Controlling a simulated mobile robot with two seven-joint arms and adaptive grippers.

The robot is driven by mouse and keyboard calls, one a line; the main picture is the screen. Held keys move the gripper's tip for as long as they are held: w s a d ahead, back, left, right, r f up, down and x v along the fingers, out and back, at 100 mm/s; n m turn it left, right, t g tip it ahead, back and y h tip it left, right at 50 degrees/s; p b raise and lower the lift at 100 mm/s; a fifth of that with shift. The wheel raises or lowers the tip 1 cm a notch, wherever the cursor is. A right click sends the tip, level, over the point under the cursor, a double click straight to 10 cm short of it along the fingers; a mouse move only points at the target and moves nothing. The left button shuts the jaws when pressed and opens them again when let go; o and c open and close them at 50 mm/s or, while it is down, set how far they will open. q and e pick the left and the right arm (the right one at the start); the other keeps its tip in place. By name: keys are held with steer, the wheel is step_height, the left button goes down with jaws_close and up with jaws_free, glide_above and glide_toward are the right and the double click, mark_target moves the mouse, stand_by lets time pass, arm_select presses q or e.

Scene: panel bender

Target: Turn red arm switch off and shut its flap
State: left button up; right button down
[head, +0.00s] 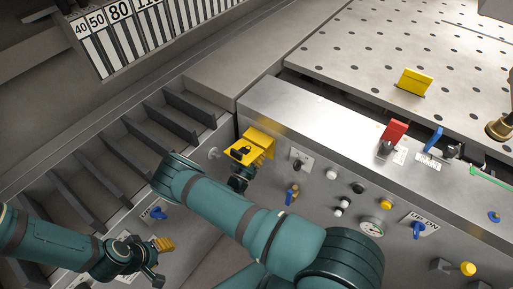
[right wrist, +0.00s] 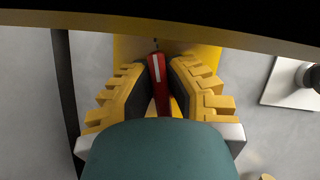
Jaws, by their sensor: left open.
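A red switch flap (head: 396,131) stands raised on the console's top edge, with a dark-tipped metal toggle (head: 385,148) beside it. My right gripper (head: 243,173) is away from it, at a yellow bracket (head: 256,142) with a padlock sign on the console's front left. In the right wrist view its fingers (right wrist: 160,75) close around a slim red lever (right wrist: 157,70) with a white stripe, before a yellow plate (right wrist: 130,47). The lever's lower end is hidden by my gripper. My left gripper (head: 158,262) is open and empty at the lower left.
A blue toggle flap (head: 433,139) stands right of the red one. The console front holds knobs, a gauge (head: 371,227) and blue switches (head: 418,230). A perforated table (head: 350,60) with a yellow block (head: 415,81) lies behind. My right forearm crosses in front of the console.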

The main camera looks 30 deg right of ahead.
steer(key=shift+n, duration=0.3)
steer(key=n+t+y, duration=0.1)
steer(key=n, duration=0.2)
steer(key=shift+w+n+t, duration=0.1)
steer(key=shift+n+t, duration=0.2)
steer(key=n+y, duration=0.1)
steer(key=n, duration=0.1)
steer(key=n+t+y+p, duration=0.1)
steer(key=n, duration=0.2)
steer(key=shift+w+y, duration=0.1)
steer(key=shift+y, duration=0.2)
steer(key=n+y+p, duration=0.2)
steer(key=n, duration=0.3)
steer(key=shift+w+n, duration=0.1)
steer(key=shift+n, duration=0.3)
steer(key=shift+f+n+g+y+p, duration=0.15)
steer(key=shift+n+y+p, duration=0.15)
steer(key=shift+n, duration=0.4)
steer(key=shift+f+n+g+y+p, duration=0.1)
steer(key=shift+n+g+y+p, duration=0.15)
steer(key=shift+n, duration=0.45)
steer(key=c, duration=1)
jaws_free()
steer(key=shift+f, duration=0.1)
